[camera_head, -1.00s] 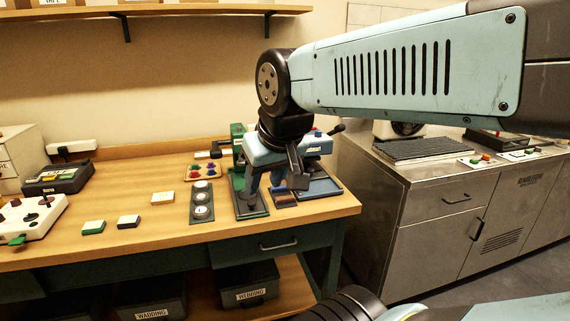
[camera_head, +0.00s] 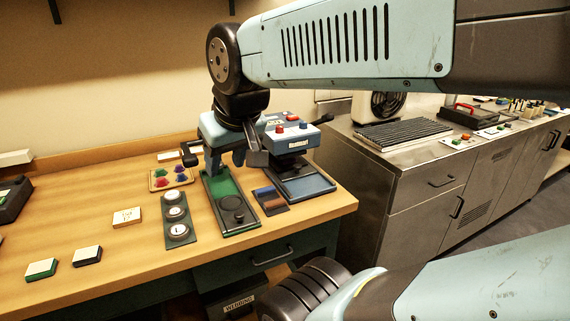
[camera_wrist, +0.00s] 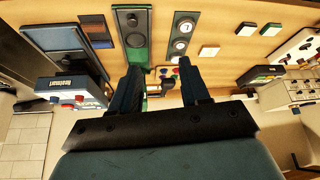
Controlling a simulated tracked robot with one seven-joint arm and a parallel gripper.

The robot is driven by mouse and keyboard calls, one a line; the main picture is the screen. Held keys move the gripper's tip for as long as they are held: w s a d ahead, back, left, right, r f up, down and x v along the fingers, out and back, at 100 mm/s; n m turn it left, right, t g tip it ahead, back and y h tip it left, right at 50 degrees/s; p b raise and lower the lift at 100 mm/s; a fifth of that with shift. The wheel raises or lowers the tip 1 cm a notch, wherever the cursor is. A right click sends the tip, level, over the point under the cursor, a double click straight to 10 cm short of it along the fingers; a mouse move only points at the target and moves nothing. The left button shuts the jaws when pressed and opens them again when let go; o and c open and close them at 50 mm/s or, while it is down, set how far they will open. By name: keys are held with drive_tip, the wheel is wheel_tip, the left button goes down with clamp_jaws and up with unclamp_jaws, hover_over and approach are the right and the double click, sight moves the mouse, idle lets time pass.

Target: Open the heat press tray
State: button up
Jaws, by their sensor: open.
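The heat press (camera_head: 290,135) is a light blue machine with red and blue knobs, at the right end of the wooden table. Its blue tray (camera_head: 305,187) lies low at the front of it; I cannot tell how far out it is. In the wrist view the press (camera_wrist: 75,88) is at the left, upside down, with the tray (camera_wrist: 52,42) above it. My gripper (camera_head: 236,160) hangs left of the press, above the back of a green-based press, apart from the tray. In the wrist view my gripper (camera_wrist: 160,75) has its two fingers apart with nothing gripped between them.
The green-based press (camera_head: 232,205) stands left of the heat press, with a small brown and blue tray (camera_head: 270,199) between them. A dark plate (camera_head: 176,218) with round white pieces lies further left. A steel cabinet (camera_head: 410,185) stands to the right.

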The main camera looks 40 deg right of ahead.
drive_tip(key=shift+o, duration=0.7)
drive_tip(key=shift+d, duration=0.1)
drive_tip(key=m+t+y, duration=0.6)
drive_tip(key=m+y, duration=0.1)
drive_tip(key=m, duration=2.3)
hover_over(304, 174)
drive_tip(key=s+d, duration=0.7)
drive_tip(key=s, duration=0.3)
wheel_tip(304, 174, down, 18)
drive_tip(key=x, duration=1.3)
drive_tip(key=shift+a, duration=0.35)
drive_tip(key=shift+c, duration=0.3)
clamp_jaws()
